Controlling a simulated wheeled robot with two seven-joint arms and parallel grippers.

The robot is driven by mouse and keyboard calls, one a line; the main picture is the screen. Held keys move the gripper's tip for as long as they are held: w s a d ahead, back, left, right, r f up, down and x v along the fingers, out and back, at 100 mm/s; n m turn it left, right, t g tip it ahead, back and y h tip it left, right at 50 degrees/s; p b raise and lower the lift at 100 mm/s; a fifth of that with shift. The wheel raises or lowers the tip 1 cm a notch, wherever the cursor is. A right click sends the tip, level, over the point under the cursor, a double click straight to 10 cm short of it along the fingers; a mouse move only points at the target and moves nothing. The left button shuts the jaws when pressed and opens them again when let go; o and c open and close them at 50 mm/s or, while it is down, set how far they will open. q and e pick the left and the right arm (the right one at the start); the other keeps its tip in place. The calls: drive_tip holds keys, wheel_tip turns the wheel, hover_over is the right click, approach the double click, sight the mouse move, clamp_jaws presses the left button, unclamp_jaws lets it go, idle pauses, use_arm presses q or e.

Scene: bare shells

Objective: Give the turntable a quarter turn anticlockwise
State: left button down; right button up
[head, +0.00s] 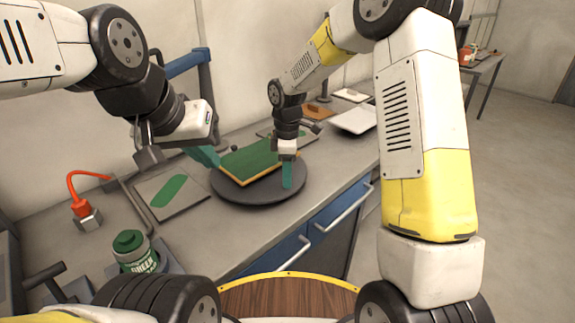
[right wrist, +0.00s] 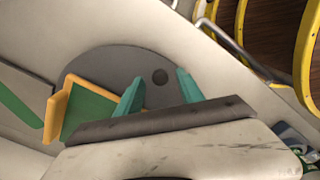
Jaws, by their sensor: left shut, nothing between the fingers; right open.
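The turntable (head: 258,194) is a dark grey disc on the worktop. A green block with orange-yellow edges (head: 252,160) rests on it; the block also shows in the right wrist view (right wrist: 88,108). My left gripper (head: 208,157) is shut and empty at the disc's left side, beside the block. My right gripper (head: 287,182) points down over the disc's right part. I cannot tell whether the fingers touch the disc.
A grey plate with a green patch (head: 170,192) lies left of the turntable. Further left are a green jar (head: 131,250) and an orange-handled thing (head: 82,208). A white tray (head: 354,119) lies behind right. Blue drawers with handles (head: 330,215) are below the worktop edge.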

drive_tip(key=shift+f, duration=0.4)
clamp_jaws()
idle(1.2)
